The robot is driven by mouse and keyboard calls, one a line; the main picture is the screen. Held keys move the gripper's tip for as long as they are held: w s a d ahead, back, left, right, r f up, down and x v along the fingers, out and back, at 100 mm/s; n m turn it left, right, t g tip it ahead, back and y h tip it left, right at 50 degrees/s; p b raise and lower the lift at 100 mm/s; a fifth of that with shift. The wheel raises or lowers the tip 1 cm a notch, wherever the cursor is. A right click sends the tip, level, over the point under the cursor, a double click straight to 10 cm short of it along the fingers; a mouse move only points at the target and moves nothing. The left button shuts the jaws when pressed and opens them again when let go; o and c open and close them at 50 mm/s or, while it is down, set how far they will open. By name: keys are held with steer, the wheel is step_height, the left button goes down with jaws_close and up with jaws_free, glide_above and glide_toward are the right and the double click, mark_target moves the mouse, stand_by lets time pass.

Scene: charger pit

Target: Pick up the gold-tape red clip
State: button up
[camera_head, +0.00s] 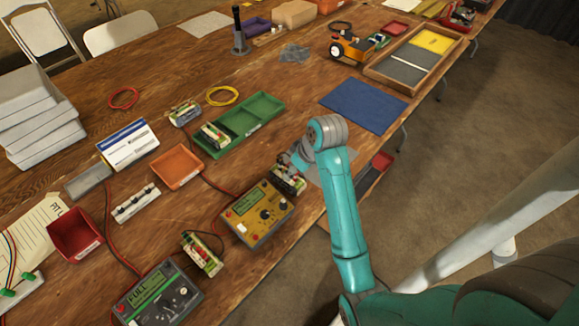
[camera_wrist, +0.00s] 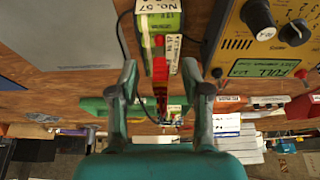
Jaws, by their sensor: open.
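In the wrist view, a small red piece (camera_wrist: 160,84), which looks like the red clip, sits at the end of a green battery pack (camera_wrist: 158,38) with a "No. 57" label. I cannot make out gold tape on it. My gripper (camera_wrist: 159,68) is open, with one finger on each side of the red piece and apart from it. A dark cable runs beside the pack. In the head view, my gripper (camera_head: 294,168) is over that pack (camera_head: 287,183), beside the yellow charger, and the clip is hidden.
The yellow charger (camera_head: 258,214) with a "FULL" display stands close to my gripper; it also shows in the wrist view (camera_wrist: 268,50). A green tray (camera_head: 250,113) and blue mat (camera_head: 362,106) lie beyond.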

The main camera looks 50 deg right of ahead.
jaws_close()
steer(key=shift+r, duration=0.15)
